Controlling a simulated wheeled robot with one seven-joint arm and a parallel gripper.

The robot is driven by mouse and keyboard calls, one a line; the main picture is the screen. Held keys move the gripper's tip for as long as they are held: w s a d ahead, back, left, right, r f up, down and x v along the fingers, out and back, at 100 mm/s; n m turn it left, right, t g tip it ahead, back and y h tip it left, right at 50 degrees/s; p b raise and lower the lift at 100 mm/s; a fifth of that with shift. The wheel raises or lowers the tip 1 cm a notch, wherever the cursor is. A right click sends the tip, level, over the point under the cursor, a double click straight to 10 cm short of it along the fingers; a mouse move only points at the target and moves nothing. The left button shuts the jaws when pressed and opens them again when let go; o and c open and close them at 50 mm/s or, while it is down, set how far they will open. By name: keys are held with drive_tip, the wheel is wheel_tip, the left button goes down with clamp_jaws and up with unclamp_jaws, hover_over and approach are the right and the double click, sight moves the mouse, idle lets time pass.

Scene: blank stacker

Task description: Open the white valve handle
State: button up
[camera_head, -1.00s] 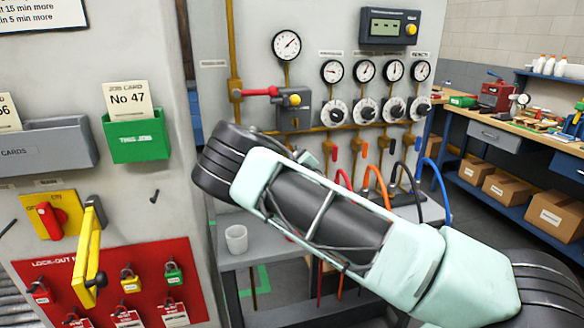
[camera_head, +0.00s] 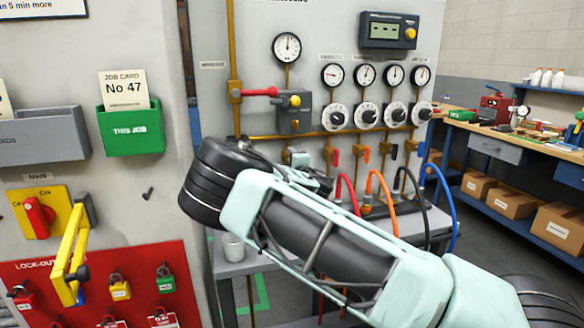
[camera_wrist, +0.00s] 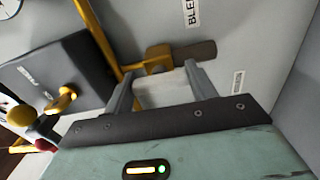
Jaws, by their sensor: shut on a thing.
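In the wrist view, a pale white block, which looks like the white valve handle (camera_wrist: 166,93), sits between the two grey fingers of my gripper (camera_wrist: 161,70). The fingers are shut on it. Just beyond the fingertips is a yellow valve body (camera_wrist: 157,56) on a yellow pipe, with a dark grey-brown stub (camera_wrist: 196,50) pointing right. A label (camera_wrist: 193,10) reading "BLE…" is above, partly cut off. In the head view my forearm and wrist cover the white handle, and the fingertips cannot be made out.
The panel carries several gauges (camera_head: 287,47), white dials (camera_head: 338,116) and a red lever (camera_head: 259,92). Red (camera_head: 347,192), orange (camera_head: 384,193), black and blue hoses hang right of my wrist. A white cup (camera_head: 233,247) stands on the shelf below. A yellow lever (camera_head: 70,255) juts out at left.

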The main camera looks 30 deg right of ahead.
drive_tip(key=shift+n, duration=0.3)
drive_tip(key=o, duration=1)
drive_tip(key=b+v, duration=0.2)
drive_tip(key=v, duration=1.5)
drive_tip(key=shift+s+a+b, duration=0.1)
drive_tip(key=shift+s+b, duration=0.15)
drive_tip(key=shift+b, duration=0.05)
